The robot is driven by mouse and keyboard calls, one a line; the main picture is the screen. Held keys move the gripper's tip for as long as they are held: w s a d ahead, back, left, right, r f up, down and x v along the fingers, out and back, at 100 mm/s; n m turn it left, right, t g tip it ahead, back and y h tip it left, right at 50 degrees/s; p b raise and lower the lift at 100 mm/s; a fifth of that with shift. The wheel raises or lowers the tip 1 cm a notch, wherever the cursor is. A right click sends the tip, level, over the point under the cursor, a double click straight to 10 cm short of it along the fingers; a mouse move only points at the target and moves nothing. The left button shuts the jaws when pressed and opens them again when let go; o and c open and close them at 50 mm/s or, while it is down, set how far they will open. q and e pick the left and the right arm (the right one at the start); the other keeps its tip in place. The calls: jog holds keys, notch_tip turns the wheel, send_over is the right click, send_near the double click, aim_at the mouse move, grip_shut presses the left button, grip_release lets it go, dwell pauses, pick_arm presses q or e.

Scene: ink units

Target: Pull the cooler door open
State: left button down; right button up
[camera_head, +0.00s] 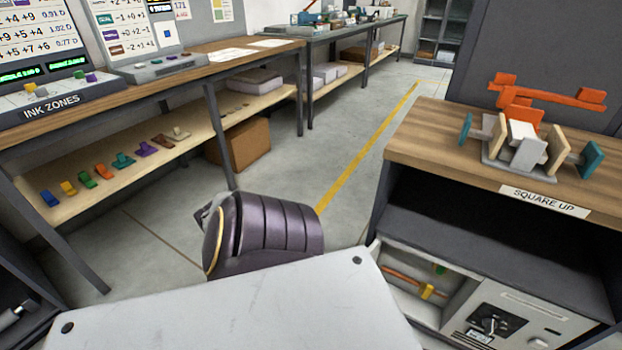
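A large white panel (235,310) with dark round studs at its corners fills the bottom foreground. Its right end meets the white-framed unit under the right bench; I cannot tell for sure whether it is the cooler door. The unit has a recess with an orange pipe and a yellow fitting (427,291), and a front plate with a black dial panel (491,323). A dark purple ribbed rounded form (265,235) with a gold edge rises behind the white panel; it may be part of my arm. No gripper fingers show.
The right bench (420,150), labelled "SQUARE UP", carries an orange and white fixture (525,140). A long bench (150,90) with a shelf of small coloured blocks runs along the left. Open floor (345,125) with a yellow line (368,150) lies between them.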

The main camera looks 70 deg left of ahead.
pick_arm(q)
jog(key=shift+s, duration=0.1)
jog(key=c, duration=1.5)
grip_release()
jog(key=shift+v, duration=5.75)
jog(key=shift+s+a, duration=0.1)
jog(key=shift+a, duration=0.15)
jog(key=shift+s, duration=0.15)
